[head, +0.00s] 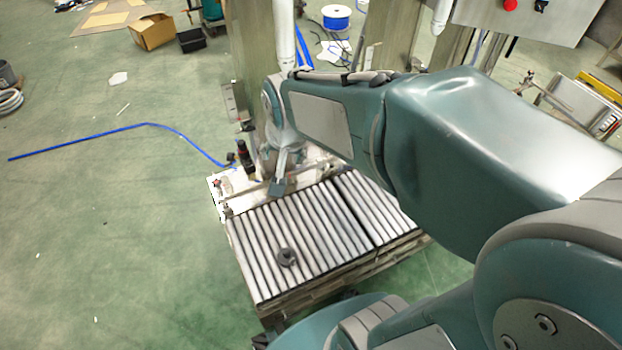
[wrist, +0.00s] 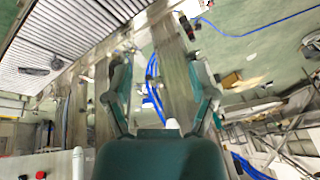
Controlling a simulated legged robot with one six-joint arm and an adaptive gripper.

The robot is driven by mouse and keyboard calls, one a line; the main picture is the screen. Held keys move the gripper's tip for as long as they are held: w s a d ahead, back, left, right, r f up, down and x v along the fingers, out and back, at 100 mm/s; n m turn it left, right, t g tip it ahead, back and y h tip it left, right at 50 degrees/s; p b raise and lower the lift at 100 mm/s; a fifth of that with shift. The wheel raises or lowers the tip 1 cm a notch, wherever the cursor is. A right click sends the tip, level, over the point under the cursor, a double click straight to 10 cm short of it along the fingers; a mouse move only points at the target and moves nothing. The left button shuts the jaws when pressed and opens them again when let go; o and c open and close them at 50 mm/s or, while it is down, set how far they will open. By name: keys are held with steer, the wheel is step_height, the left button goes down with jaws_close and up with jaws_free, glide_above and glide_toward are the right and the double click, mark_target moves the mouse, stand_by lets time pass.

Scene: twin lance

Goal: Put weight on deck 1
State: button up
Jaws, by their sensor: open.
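A small dark round piece (head: 288,257), which looks like the weight, sits on the roller deck (head: 258,283) near its front. A narrow gap divides the rollers from a second roller section (head: 392,212) on the right. I see no label telling which section is deck 1. My gripper (wrist: 158,62) is open in the wrist view, its two teal fingers spread with nothing between them. The rollers show at the upper left of the wrist view (wrist: 85,22), away from the fingers. A dark object (wrist: 33,71) lies there; I cannot tell whether it is the weight.
A dark bottle-like item (head: 243,156) stands by the deck's far left corner. A blue hose (head: 140,126) runs over the green floor. An open cardboard box (head: 152,32) and a blue spool (head: 336,17) are behind. The floor left of the deck is mostly clear.

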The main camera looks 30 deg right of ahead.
steer(key=s+r+n, duration=0.2)
steer(key=s+n, duration=0.1)
steer(key=s, duration=0.3)
steer(key=s+r+n+t, duration=0.1)
steer(key=s+r+n, duration=0.2)
steer(key=s, duration=0.3)
steer(key=shift+s+r, duration=0.2)
steer(key=shift+r, duration=0.05)
